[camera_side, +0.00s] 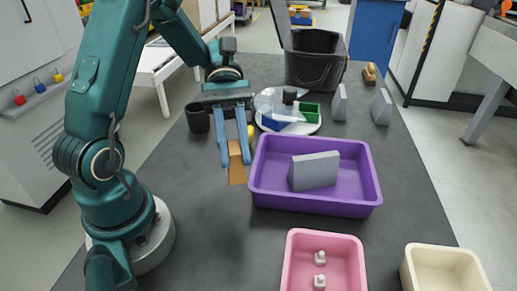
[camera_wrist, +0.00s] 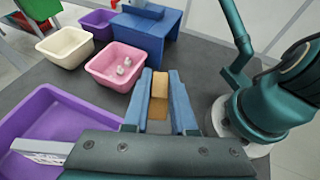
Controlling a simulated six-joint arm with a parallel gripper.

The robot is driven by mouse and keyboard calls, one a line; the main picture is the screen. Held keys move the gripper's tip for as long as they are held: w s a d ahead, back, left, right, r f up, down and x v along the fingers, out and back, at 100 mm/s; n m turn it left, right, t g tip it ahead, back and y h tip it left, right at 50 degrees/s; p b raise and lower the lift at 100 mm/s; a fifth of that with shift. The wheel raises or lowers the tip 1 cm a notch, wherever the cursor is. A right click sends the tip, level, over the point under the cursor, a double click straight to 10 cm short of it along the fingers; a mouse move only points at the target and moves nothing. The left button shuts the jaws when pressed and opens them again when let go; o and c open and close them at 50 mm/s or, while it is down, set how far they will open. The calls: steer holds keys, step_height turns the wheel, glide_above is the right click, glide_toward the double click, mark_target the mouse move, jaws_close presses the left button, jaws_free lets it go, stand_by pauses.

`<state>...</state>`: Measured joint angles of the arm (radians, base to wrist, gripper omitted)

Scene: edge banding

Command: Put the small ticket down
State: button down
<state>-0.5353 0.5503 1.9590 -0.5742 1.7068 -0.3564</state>
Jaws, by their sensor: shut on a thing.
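My gripper (camera_side: 236,163) points down over the dark table, just left of the purple bin. Its two blue fingers are shut on a small tan-orange piece, which I take to be the small ticket (camera_side: 236,172). The ticket hangs below the fingertips; I cannot tell if its lower end touches the table. In the wrist view the ticket (camera_wrist: 159,86) shows between the fingers (camera_wrist: 160,98), with a tan part nearer the camera too.
The purple bin (camera_side: 315,204) holds a grey block (camera_side: 314,171). A pink bin (camera_side: 323,236) with small pale pieces and a cream bin (camera_side: 444,255) stand in front. A round white tray (camera_side: 304,126), a black bin (camera_side: 314,62) and grey blocks stand behind. Table left of the purple bin is clear.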

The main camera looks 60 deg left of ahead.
mark_target(234, 146)
step_height(234, 146, up, 4)
steer(key=shift+a+r, duration=0.1)
steer(key=shift+r, duration=0.15)
steer(key=s+a+f+m+g+y, duration=0.3)
steer(key=s+a+m+g+y, duration=0.1)
steer(key=m+y, duration=0.4)
steer(key=s+a+f+m+g+y, duration=0.3)
steer(key=s+a+m+y, duration=0.2)
steer(key=m+y, duration=0.3)
steer(key=w+a+r+m+t+y, duration=0.6)
steer(key=w+a+m+t+y, duration=0.35)
steer(key=m+t, duration=0.45)
steer(key=shift+m+g, duration=0.5)
steer(key=shift+g, duration=0.2)
steer(key=shift+w+d+f, duration=0.25)
steer(key=shift+w+f, duration=0.05)
steer(key=shift+f, duration=2.3)
steer(key=shift+w+d+f, duration=0.25)
steer(key=shift+f, duration=2.4)
steer(key=shift+w+d+f, duration=0.25)
steer(key=shift+w+f, duration=0.05)
steer(key=shift+f, duration=2.3)
